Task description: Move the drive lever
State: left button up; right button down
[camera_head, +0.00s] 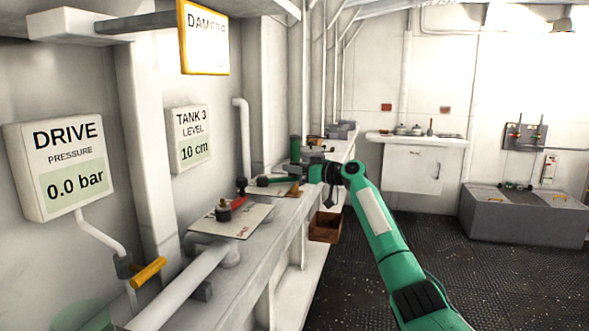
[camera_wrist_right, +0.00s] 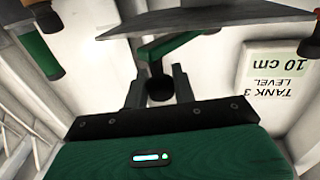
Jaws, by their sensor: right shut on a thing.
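My right gripper (camera_head: 301,171) reaches in from the right over the wall bench and is shut on the dark knob of a green lever (camera_head: 280,181). In the right wrist view the knob (camera_wrist_right: 160,88) sits between the two fingers, with the green lever (camera_wrist_right: 178,43) behind it. A red lever (camera_head: 238,203) with an upright black knob stands on a pale plate (camera_head: 235,226) nearer to me, apart from the gripper. The DRIVE pressure gauge (camera_head: 61,165) reads 0.0 bar. I cannot read a label naming the drive lever. My left gripper is out of view.
The TANK 3 LEVEL gauge (camera_head: 191,138) reads 10 cm. A yellow handle (camera_head: 149,271) sits on the pipe under the DRIVE gauge. A green cylinder (camera_head: 295,149) stands farther along the bench. A brown box (camera_head: 325,227) is below it. The dark floor at right is open.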

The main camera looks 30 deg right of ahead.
jog(key=c, duration=1.2)
grip_release()
jog(key=shift+o, duration=0.2)
jog(key=shift+s+d+f, duration=0.1)
jog(key=shift+s+d, duration=0.2)
jog(key=shift+s, duration=0.2)
pick_arm(q)
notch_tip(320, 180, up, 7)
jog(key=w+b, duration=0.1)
jog(key=b, duration=0.1)
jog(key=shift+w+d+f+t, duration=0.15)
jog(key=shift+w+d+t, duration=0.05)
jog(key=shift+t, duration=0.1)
pick_arm(e)
jog(key=v, duration=1.2)
jog(key=shift+s+d, duration=0.2)
jog(key=shift+s, duration=0.1)
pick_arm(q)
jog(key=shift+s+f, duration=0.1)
